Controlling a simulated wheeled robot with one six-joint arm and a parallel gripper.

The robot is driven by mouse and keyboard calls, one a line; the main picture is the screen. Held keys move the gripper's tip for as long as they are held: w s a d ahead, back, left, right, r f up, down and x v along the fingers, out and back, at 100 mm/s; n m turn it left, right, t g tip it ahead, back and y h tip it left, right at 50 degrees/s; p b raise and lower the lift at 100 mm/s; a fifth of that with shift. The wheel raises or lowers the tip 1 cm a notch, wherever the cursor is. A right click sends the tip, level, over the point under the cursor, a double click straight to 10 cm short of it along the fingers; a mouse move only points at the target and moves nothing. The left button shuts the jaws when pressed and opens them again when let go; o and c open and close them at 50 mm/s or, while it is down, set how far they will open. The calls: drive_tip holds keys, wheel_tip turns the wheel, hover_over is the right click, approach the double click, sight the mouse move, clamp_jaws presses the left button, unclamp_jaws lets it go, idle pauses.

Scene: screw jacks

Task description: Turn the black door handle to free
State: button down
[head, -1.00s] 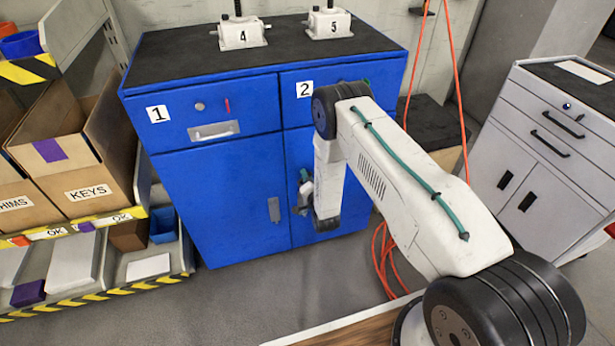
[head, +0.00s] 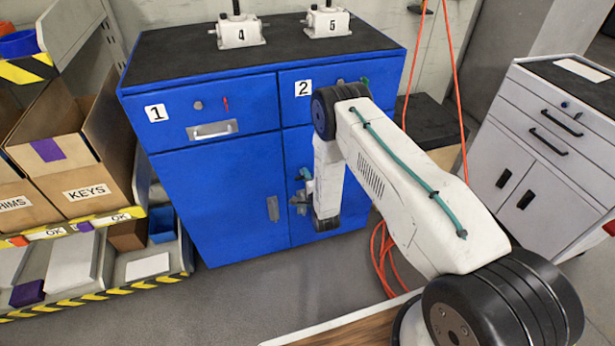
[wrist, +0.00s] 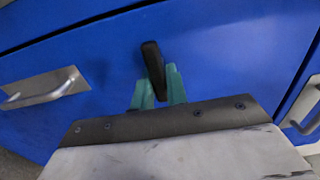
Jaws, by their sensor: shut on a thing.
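The black door handle (wrist: 152,62) is a short bar on the blue cabinet door (wrist: 215,50). In the wrist view it stands nearly upright, its top leaning slightly left. My gripper (wrist: 158,88) has green fingers, one on each side of the handle's lower end, and is shut on it. In the head view my gripper (head: 302,188) is at the right lower door of the blue cabinet (head: 215,205), partly behind my arm. The black handle cannot be made out there.
Metal pulls show at the left (wrist: 45,88) and right (wrist: 303,108) in the wrist view. White jacks 4 (head: 240,33) and 5 (head: 327,22) stand on the cabinet top. A grey cabinet (head: 545,150) stands right, a parts shelf (head: 100,290) left. Orange cable (head: 385,255) hangs behind my arm.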

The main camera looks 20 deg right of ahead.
idle(0.4)
drive_tip(key=c, duration=1.4)
unclamp_jaws()
drive_tip(key=s, duration=0.7)
drive_tip(key=shift+s, duration=0.4)
